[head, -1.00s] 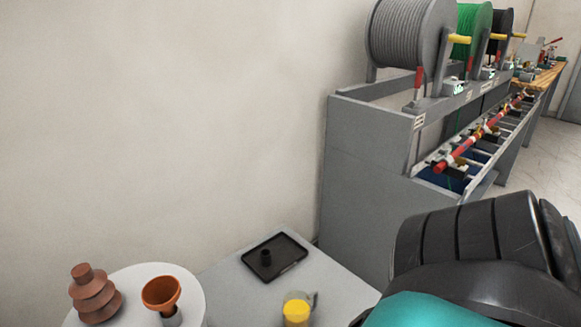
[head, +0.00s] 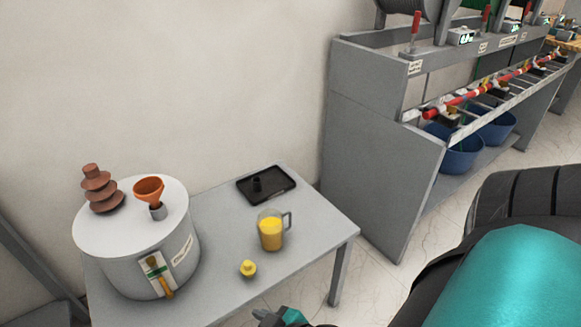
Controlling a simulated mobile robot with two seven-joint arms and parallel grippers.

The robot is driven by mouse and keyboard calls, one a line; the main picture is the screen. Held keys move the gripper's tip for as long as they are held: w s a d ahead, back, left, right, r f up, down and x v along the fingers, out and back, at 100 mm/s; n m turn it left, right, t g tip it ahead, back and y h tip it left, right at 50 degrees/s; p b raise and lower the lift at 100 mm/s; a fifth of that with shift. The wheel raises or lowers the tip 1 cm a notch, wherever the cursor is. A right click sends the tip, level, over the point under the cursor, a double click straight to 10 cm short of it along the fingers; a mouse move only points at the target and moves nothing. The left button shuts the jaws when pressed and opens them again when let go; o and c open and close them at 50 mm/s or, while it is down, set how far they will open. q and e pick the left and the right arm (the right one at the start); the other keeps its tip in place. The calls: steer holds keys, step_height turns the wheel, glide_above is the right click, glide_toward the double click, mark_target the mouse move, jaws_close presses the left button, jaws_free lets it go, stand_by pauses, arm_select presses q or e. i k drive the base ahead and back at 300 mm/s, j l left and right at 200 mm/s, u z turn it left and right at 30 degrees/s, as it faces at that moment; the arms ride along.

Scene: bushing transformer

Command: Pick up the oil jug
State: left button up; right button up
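The oil jug (head: 271,231) is a clear jug with a handle on its right side, filled with yellow oil. It stands upright on the grey table (head: 215,225), near the table's right part. A teal and black part of mine (head: 288,317) just shows at the bottom edge, below the table's front edge and apart from the jug. It may be my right gripper, but its fingers are cut off, so I cannot tell its state. My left gripper is not in view.
A grey transformer tank (head: 150,262) stands at the table's left, with a brown ribbed bushing (head: 101,190) and an orange funnel (head: 149,188) on top. A black tray (head: 279,181) lies behind the jug. A small yellow piece (head: 248,268) lies in front. A grey rack (head: 378,150) stands right.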

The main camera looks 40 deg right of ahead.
mark_target(270, 224)
steer(key=z, duration=1.4)
steer(key=j+z, duration=0.15)
steer(key=j, duration=0.2)
steer(key=i+j+z, duration=0.15)
steer(key=j, duration=0.25)
steer(key=i, duration=0.25)
